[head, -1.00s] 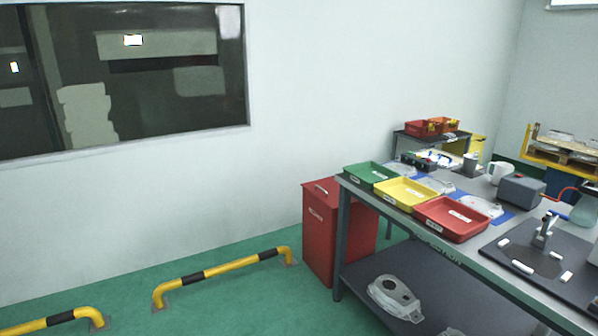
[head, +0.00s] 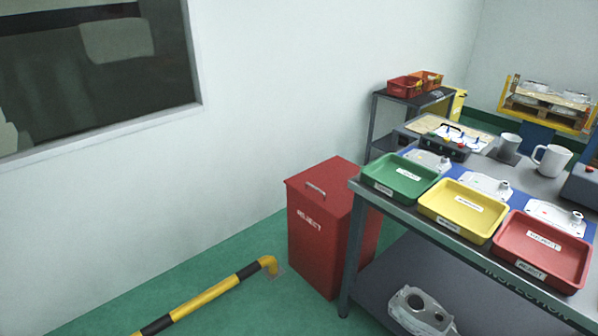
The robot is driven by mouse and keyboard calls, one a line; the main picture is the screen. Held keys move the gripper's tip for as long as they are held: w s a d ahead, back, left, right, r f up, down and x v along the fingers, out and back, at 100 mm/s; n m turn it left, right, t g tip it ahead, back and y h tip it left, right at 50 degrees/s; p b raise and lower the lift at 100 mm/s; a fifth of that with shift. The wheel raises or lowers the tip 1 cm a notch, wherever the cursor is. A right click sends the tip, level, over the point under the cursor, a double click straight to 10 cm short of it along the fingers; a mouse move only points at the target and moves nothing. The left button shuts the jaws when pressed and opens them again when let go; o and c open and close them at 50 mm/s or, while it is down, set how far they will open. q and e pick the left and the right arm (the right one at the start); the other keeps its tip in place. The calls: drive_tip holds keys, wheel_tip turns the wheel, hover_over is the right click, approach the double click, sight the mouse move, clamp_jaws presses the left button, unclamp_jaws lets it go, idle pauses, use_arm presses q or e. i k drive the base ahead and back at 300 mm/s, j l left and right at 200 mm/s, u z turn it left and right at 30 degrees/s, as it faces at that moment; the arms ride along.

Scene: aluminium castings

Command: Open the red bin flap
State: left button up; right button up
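The red bin (head: 316,241) stands on the green floor against the left end of the inspection table, with a white REJECT label on its front. Its flap (head: 325,181) lies flat and closed on top, with a pale bar handle (head: 316,188) near the front edge. The table's leg and edge hide part of the bin's right side. Neither of my grippers is in view.
The grey inspection table (head: 398,216) carries green (head: 386,190), yellow (head: 430,212) and red (head: 506,252) trays. A casting (head: 421,310) lies on its lower shelf. A yellow-black barrier rail (head: 208,294) runs left of the bin. Green floor shows in front of the bin.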

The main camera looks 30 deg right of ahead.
sight(324, 184)
drive_tip(key=i+z, duration=0.45)
drive_tip(key=i+j+z, duration=0.25)
drive_tip(key=z, duration=0.15)
drive_tip(key=i+j+z, duration=0.25)
drive_tip(key=z, duration=0.2)
drive_tip(key=i+j+z, duration=0.4)
drive_tip(key=k, duration=0.1)
